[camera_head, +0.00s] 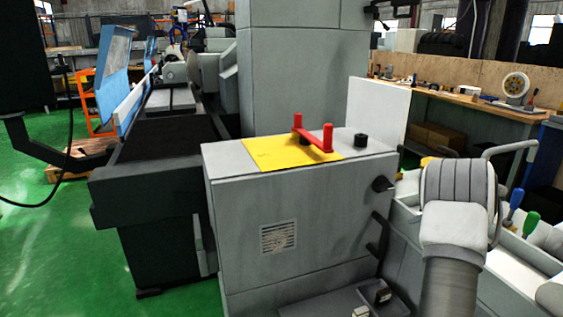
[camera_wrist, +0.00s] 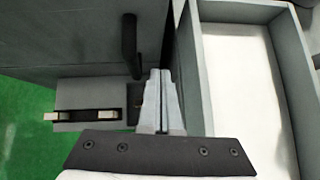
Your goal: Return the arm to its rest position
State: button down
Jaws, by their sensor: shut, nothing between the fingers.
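My gripper (camera_wrist: 160,78) shows in the wrist view with its two grey fingers together and nothing between them. It points down beside the grey machine cabinet, at the left wall of a grey tray. My arm (camera_head: 452,235) rises at the lower right of the head view, bent over in front of the tray and to the right of the cabinet. The gripper itself cannot be made out in the head view. The grey cabinet (camera_head: 265,205) has a yellow plate (camera_head: 270,155) and a red two-post handle (camera_head: 313,139) on top.
A black handle (camera_wrist: 129,45) sticks out left of my fingers. A low ledge (camera_wrist: 75,125) bears a dark bar with pale ends. The tray (camera_wrist: 289,80) lies close on the right. A blue-handled tool (camera_head: 515,200) and a green-handled one (camera_head: 531,223) stand at the right.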

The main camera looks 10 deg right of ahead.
jog(key=a+r+m+t+h, duration=0.1)
jog(key=a+r+m+h, duration=0.15)
jog(key=r+m, duration=0.4)
jog(key=a+r+m+t+h, duration=0.1)
jog(key=a+r+m, duration=0.3)
jog(key=r, duration=0.5)
jog(key=a+r+m+t+h, duration=0.2)
jog(key=a+r+m, duration=0.25)
jog(key=r, duration=0.35)
jog(key=s+a+r+m+g, duration=0.2)
jog(key=s+a+m+g, duration=0.1)
jog(key=s+a+m, duration=0.9)
jog(key=s+a+f+m+g+y, duration=0.25)
jog(key=s+a+f+m, duration=0.2)
jog(key=s+a, duration=0.55)
jog(key=s+a+f+m+g+y, duration=0.25)
jog(key=s+a+f+m, duration=0.2)
jog(key=s+a, duration=0.55)
notch_tip(320, 180, up, 16)
jog(key=p, duration=1.7)
jog(key=shift+a+r+t+y, duration=0.25)
jog(key=shift+a+t+y, duration=0.05)
jog(key=shift+t+y, duration=0.1)
jog(key=shift+s+d, duration=0.1)
